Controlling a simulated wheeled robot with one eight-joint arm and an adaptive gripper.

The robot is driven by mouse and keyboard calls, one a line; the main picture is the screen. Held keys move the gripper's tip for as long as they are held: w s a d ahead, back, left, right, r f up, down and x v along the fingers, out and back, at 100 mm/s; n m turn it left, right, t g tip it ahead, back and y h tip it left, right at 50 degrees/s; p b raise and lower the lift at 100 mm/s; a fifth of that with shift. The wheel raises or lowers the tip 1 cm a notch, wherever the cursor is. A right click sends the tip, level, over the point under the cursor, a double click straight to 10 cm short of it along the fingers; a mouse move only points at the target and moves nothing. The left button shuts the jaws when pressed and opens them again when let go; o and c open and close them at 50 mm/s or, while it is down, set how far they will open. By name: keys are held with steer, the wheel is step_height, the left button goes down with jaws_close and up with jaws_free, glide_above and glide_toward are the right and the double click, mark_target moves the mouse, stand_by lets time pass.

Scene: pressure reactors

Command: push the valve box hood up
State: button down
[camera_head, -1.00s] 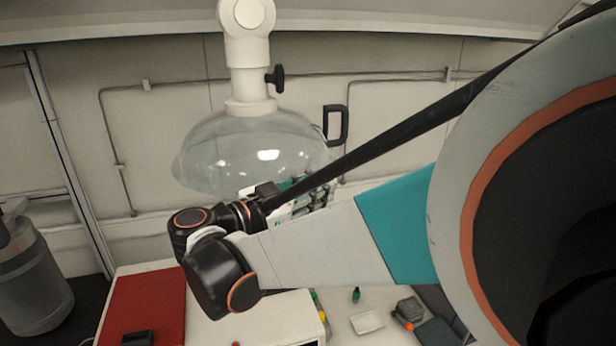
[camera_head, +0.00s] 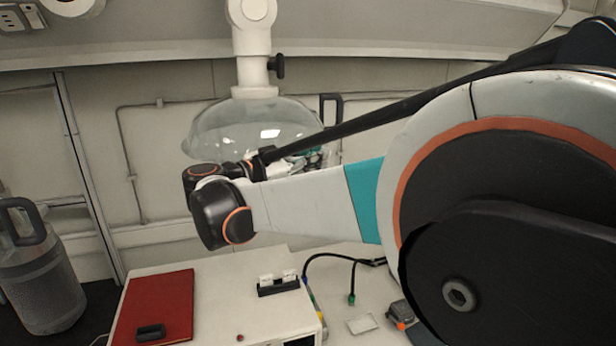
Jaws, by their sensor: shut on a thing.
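A clear dome-shaped hood (camera_head: 245,130) hangs from a white jointed extraction arm (camera_head: 252,35) in front of the back wall. A black loop handle (camera_head: 331,103) shows at its right side; its lower end is behind my arm. I cannot tell for certain which part is the valve box hood. My gripper (camera_head: 312,157) shows only in part, as teal and grey pieces just past my forearm, close to the hood's lower right rim. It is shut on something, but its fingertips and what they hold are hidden.
A grey canister (camera_head: 42,285) is at the left. Cables and small items (camera_head: 400,314) lie on the bench at the right. My arm covers much of the right side.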

steer(key=shift+w+r, duration=0.15)
steer(key=shift+r, duration=0.7)
steer(key=c, duration=1.8)
jaws_free()
steer(key=shift+a, duration=0.1)
steer(key=shift+w, duration=0.15)
steer(key=shift+a, duration=0.1)
